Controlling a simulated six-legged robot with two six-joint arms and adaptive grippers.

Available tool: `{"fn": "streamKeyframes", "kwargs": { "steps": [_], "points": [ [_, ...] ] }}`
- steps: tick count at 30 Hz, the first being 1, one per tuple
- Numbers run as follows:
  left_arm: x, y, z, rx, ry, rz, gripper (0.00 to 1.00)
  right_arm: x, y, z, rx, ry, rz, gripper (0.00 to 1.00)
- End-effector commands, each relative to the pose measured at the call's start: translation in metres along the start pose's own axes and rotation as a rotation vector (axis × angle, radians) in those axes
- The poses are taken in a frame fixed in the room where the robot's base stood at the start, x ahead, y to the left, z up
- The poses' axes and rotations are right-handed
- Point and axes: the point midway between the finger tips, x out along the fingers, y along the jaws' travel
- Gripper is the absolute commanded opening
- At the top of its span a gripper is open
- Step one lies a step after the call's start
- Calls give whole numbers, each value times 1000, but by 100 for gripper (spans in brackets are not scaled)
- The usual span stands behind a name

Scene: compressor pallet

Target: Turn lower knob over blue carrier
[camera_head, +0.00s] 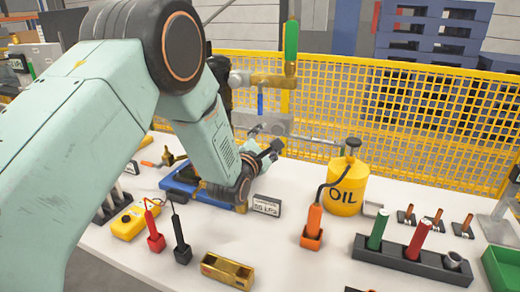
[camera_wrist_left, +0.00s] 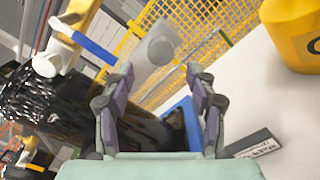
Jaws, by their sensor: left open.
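The blue carrier (camera_head: 178,187) lies on the white table, partly hidden behind my left arm. It also shows in the left wrist view (camera_wrist_left: 190,118), beyond the right finger. My left gripper (camera_head: 266,150) is above the carrier's right side. In the wrist view its two fingers (camera_wrist_left: 160,78) are spread with nothing between them. A round grey knob-like piece (camera_wrist_left: 160,46) shows ahead of the fingertips, apart from them. I cannot tell for certain whether it is the lower knob. A brass valve with a green handle (camera_head: 291,42) and a blue lever (camera_head: 260,103) stands above and behind the gripper.
A yellow oil can (camera_head: 343,195) stands right of the gripper. A small label sign (camera_head: 266,206) stands by the carrier. Red and black probes (camera_head: 181,251), an orange tool and a brass block are in front. Yellow mesh fencing (camera_head: 400,115) runs behind the table.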

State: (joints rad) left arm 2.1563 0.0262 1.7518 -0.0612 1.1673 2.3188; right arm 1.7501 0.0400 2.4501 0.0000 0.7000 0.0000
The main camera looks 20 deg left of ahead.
Motion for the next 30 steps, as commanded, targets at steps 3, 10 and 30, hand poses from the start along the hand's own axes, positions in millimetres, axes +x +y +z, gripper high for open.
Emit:
{"fn": "streamKeyframes", "kwargs": {
  "steps": [3, 10, 30],
  "points": [
    [-20, 0, 0, -1, 1, -1, 57, 0, 0, 0, 0, 0, 0, 0],
    [-50, 0, 0, -2, 1, 0, 57, 0, 0, 0, 0, 0, 0, 0],
    [-61, 0, 0, -1, -1, 0, 57, 0, 0, 0, 0, 0, 0, 0]
  ]
}}
